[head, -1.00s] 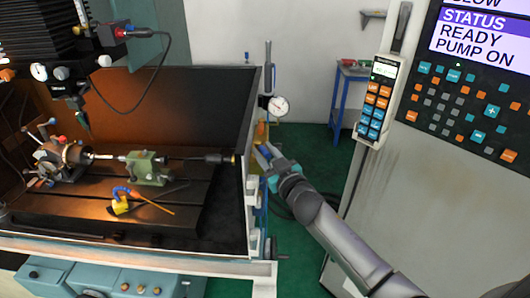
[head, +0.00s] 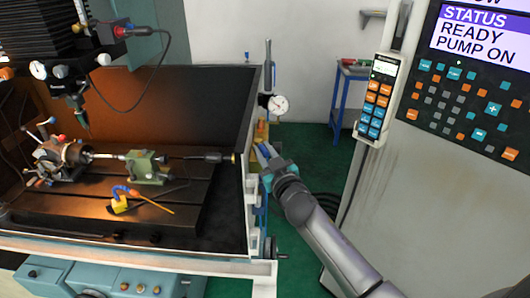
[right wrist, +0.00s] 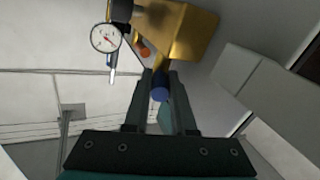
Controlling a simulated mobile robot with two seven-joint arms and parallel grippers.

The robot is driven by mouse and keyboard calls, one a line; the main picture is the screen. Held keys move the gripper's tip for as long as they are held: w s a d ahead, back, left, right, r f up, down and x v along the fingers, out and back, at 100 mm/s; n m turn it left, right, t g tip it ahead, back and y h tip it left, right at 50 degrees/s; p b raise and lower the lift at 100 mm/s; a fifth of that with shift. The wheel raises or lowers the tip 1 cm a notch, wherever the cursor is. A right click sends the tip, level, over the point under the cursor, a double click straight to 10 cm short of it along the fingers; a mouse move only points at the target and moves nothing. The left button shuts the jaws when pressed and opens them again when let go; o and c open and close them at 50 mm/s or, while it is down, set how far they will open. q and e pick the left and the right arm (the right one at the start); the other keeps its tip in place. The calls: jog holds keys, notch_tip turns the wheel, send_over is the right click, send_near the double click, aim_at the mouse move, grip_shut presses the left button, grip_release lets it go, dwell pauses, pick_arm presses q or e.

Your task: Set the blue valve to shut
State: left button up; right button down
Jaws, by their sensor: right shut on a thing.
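The blue valve (right wrist: 160,90) has a blue handle on a brass body (right wrist: 185,38) in the right wrist view. My right gripper (right wrist: 160,80) is shut on the blue handle, with one dark finger on each side. In the head view my right gripper (head: 265,154) is at the right outer side of the machine enclosure. There the fingers and arm hide most of the valve, and its exact setting is hard to tell. My left gripper is not in view.
A dial gauge (head: 278,104) sits just above my right gripper; it also shows in the right wrist view (right wrist: 105,38). The enclosure wall (head: 252,150) is close on the left. A control pendant (head: 378,98) hangs on the grey cabinet at right. Green floor (head: 312,150) lies open between.

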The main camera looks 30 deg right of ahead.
jog(key=shift+w+a+m+h+b, duration=0.1)
jog(key=shift+a+m+h+b, duration=0.15)
jog(key=shift+m+h+b, duration=0.35)
jog(key=shift+a+m+h+b, duration=0.2)
jog(key=shift+m+h+b, duration=0.2)
jog(key=shift+h+b, duration=0.3)
jog(key=h+b, duration=0.1)
jog(key=m+g+h+b, duration=0.1)
jog(key=b, duration=0.1)
jog(key=shift+w+a+m+h, duration=0.1)
jog(key=shift+a+m+h, duration=0.1)
jog(key=shift+m+h, duration=0.15)
jog(key=shift+r, duration=0.1)
jog(key=c, duration=1)
grip_release()
